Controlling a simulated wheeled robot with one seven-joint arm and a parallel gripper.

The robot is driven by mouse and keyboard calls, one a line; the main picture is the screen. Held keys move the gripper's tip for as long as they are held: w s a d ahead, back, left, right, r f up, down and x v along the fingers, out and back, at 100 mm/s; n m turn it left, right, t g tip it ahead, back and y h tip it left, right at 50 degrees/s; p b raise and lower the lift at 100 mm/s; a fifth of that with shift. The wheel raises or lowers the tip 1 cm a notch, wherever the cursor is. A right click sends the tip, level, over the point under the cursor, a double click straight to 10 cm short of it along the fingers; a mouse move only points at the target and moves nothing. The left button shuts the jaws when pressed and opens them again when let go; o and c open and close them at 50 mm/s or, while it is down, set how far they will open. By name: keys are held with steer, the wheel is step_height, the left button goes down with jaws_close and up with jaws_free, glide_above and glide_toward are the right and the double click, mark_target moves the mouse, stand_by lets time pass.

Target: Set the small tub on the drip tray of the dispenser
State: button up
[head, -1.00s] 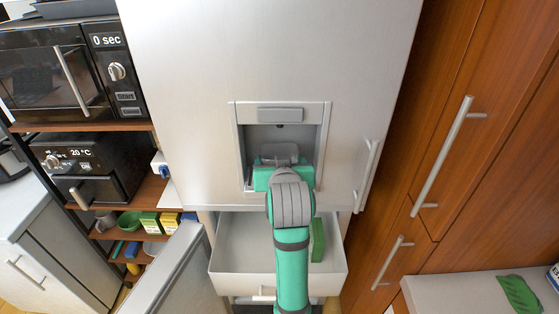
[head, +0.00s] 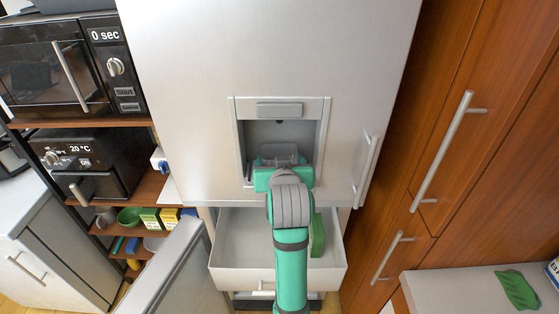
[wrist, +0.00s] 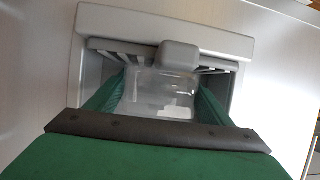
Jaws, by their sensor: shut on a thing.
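The small tub, clear and greyish, is between my gripper's green fingers in the wrist view (wrist: 160,92). In the head view the tub (head: 280,150) shows above my gripper (head: 283,167), in the lower part of the dispenser recess. My gripper (wrist: 160,100) is shut on the tub. The dispenser (head: 237,130) is a grey-framed recess in the pale fridge front; its frame also shows in the wrist view (wrist: 130,24). The drip tray is mostly hidden by my gripper and the tub in the head view. I cannot tell whether the tub touches it.
Below the dispenser an open drawer (head: 237,281) holds a green item (head: 317,236). An open door (head: 165,275) stands at the lower left. A fridge handle (head: 366,170) is right of the recess. Shelves with a microwave (head: 50,75) are at the left.

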steer(key=shift+f, duration=0.1)
steer(key=o, duration=1.2)
steer(key=shift+c, duration=0.2)
steer(key=shift+s, duration=0.1)
steer(key=v, duration=1)
steer(key=shift+s, duration=0.25)
jaws_close()
stand_by(0.5)
